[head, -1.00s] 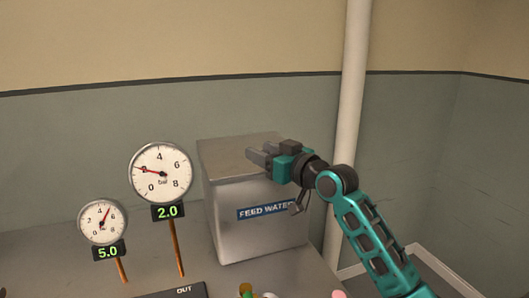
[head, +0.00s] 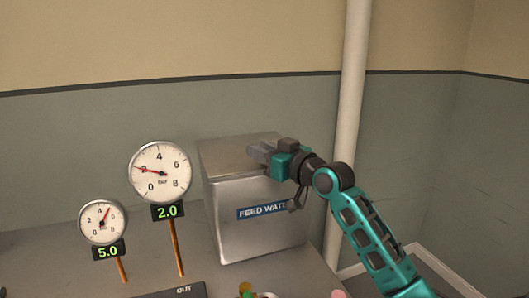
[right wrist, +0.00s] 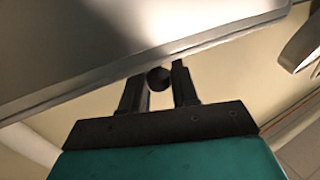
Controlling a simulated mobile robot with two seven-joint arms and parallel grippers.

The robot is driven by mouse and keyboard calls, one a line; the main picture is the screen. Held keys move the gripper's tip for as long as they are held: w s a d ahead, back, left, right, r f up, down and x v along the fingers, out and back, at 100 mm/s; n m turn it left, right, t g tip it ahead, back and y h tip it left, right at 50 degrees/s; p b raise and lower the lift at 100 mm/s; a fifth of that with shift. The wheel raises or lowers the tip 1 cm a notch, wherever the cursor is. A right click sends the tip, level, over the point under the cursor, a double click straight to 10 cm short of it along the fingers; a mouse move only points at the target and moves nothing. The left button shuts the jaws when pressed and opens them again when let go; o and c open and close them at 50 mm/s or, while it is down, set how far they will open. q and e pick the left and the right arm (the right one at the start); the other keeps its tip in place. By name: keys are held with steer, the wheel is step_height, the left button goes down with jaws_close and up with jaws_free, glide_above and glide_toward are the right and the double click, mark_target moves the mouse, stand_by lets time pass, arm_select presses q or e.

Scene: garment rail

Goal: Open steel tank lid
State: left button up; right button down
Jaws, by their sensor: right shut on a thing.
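The steel tank (head: 255,235) is a grey metal box with a blue FEED WATER label, standing on the bench. Its lid (head: 225,158) lies flat on top and looks closed. My right gripper (head: 257,150) is at the lid's right front part, reaching in from the right. In the right wrist view, a dark round knob (right wrist: 158,78) sits between the two fingers of the right gripper (right wrist: 160,84), beside the lid's edge (right wrist: 215,37). The right gripper is shut on this knob. My left gripper is not in view.
Two round gauges on copper stems stand left of the tank, a large one (head: 160,172) reading 2.0 and a small one (head: 102,222) reading 5.0. A white vertical pipe (head: 350,120) runs behind the tank on the right. Small coloured items lie at the bottom edge.

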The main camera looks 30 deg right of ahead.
steer(key=shift+w+d, duration=0.2)
steer(key=shift+w, duration=0.55)
steer(key=shift+w+d, duration=0.15)
steer(key=shift+w, duration=0.55)
steer(key=c, duration=1)
jaws_free()
steer(key=s+d+b, duration=0.1)
steer(key=s+d, duration=0.1)
steer(key=s, duration=1)
steer(key=shift+s, duration=0.4)
